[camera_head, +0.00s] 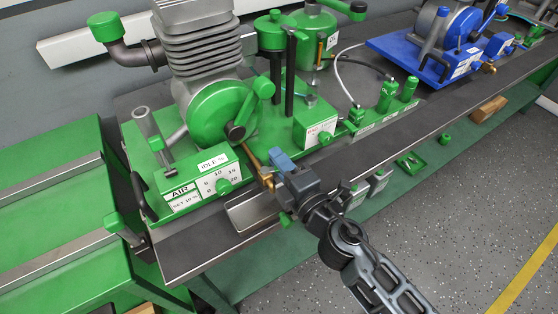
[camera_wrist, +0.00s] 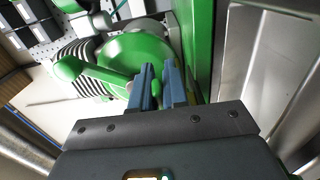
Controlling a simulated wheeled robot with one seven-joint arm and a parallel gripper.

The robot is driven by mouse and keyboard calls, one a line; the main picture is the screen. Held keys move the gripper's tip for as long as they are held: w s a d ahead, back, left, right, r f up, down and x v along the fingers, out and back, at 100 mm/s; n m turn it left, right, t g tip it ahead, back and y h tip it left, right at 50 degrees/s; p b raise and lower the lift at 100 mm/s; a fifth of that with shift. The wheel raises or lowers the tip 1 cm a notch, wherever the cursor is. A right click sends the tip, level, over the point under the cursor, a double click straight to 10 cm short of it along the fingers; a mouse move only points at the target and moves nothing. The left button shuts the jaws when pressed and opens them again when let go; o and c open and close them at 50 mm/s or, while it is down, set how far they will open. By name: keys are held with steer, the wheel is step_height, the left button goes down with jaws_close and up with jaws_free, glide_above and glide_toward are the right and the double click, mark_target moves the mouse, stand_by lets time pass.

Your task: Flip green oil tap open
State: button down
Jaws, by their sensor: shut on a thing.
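The oil tap's brass body (camera_head: 263,174) sticks out from the front of the green engine base, below the round green flywheel cover. My gripper (camera_head: 276,160) is right at it, its blue fingers reaching in from the right and hiding most of the tap. In the wrist view the blue fingers of my gripper (camera_wrist: 160,75) are close together, with a small green piece, the tap's handle (camera_wrist: 157,89), between them. The gripper is shut on this handle. How far the handle is turned cannot be seen.
A metal drip tray (camera_head: 250,212) sits below the tap at the bench edge. The green crank arm (camera_head: 251,104) is above the gripper. A labelled IDLE/AIR panel (camera_head: 200,190) stands to the left, a small green box (camera_head: 316,130) to the right. A blue engine (camera_head: 455,35) is farther right.

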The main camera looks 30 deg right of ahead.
steer(key=shift+s+f+m+h+b, duration=0.15)
steer(key=shift+m+h+b, duration=0.2)
steer(key=shift+h+b, duration=0.15)
steer(key=shift+s+f+m+h+b, duration=0.1)
steer(key=shift+m+h+b, duration=0.3)
steer(key=shift+h, duration=0.2)
steer(key=h+b, duration=0.1)
steer(key=m+h+b, duration=0.1)
steer(key=shift+s+m+g+b, duration=0.25)
steer(key=shift+g+b, duration=0.05)
steer(key=shift+b, duration=0.05)
steer(key=shift+s+m+g+h+b, duration=0.2)
steer(key=shift+m+g+h+b, duration=0.2)
steer(key=shift+m+h+b, duration=0.65)
steer(key=shift+r+n+h, duration=0.15)
steer(key=shift+n+h, duration=0.1)
steer(key=shift+h, duration=0.1)
steer(key=shift+a, duration=0.1)
steer(key=c, duration=1.2)
jaws_free()
steer(key=shift+s, duration=0.1)
steer(key=shift+b+v, duration=0.8)
steer(key=shift+v, duration=3)
